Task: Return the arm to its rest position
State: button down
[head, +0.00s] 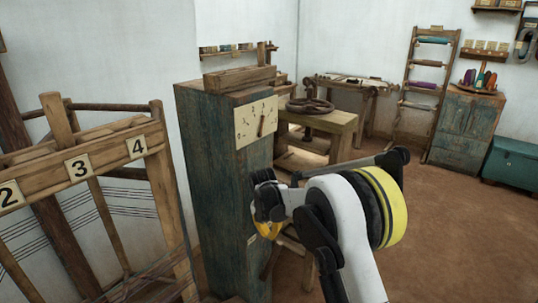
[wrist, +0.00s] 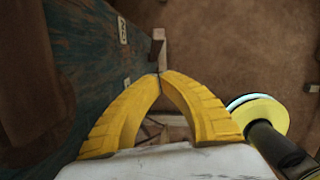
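My gripper (wrist: 160,75) shows in the wrist view with its two yellow fingers curved together and their tips meeting. I see nothing held between them. In the head view my gripper (head: 266,230) is partly hidden behind my own wrist, with only a bit of yellow showing. My arm is bent in front of the blue-green wooden cabinet (head: 225,185), with the gripper at the cabinet's right side in the picture. Whether it touches the cabinet I cannot tell. The wrist view looks down past the cabinet side (wrist: 85,60) to the brown floor.
A loom frame (head: 110,150) with number plates stands at the left. A dial plate (head: 256,122) with a pointer is on the cabinet. A wooden bench (head: 330,128) with a handwheel (head: 310,105) stands behind my arm. Open floor (head: 450,225) lies at the right, before a teal chest (head: 512,160).

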jog(key=s+d+r+m+t, duration=0.1)
jog(key=s+d+r+m, duration=0.6)
jog(key=r, duration=0.4)
jog(key=s+d+r+m+t, duration=0.1)
jog(key=s+d+r+m, duration=0.5)
jog(key=s+r+m, duration=0.3)
jog(key=s+d+m+t, duration=0.1)
jog(key=s+d+m, duration=0.2)
jog(key=s+m, duration=0.4)
jog(key=s+d+m+t, duration=0.2)
jog(key=s+m, duration=0.5)
jog(key=s, duration=0.6)
jog(key=shift+s+d+f+y, duration=0.15)
jog(key=shift+s+d+y, duration=0.2)
jog(key=shift+d, duration=0.25)
